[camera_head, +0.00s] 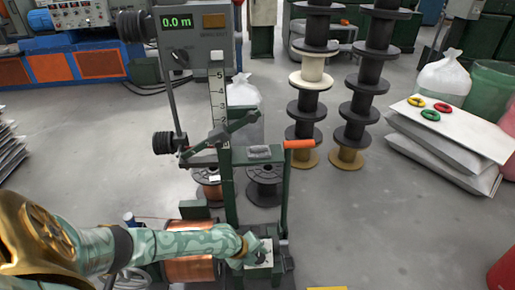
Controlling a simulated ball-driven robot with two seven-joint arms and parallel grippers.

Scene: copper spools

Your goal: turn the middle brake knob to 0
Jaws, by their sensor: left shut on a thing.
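The green payoff stand (227,185) rises in the middle of the view, with a copper spool (190,268) low on its left side. A small pale dial plate (267,246) sits at the stand's foot, right of that spool. My left gripper (256,257) reaches in from the left over the copper spool and is shut at this plate, on the brake knob. The knob is almost wholly hidden by the fingers, and its setting cannot be read. My right gripper is not in view.
An orange-ended lever (299,144) stands just right of the stand. A grey meter box (195,38) reads 0.0 m. Tall stacks of dark spools (306,110) stand behind. White sacks (440,140) lie at right. The floor at front right is mostly clear.

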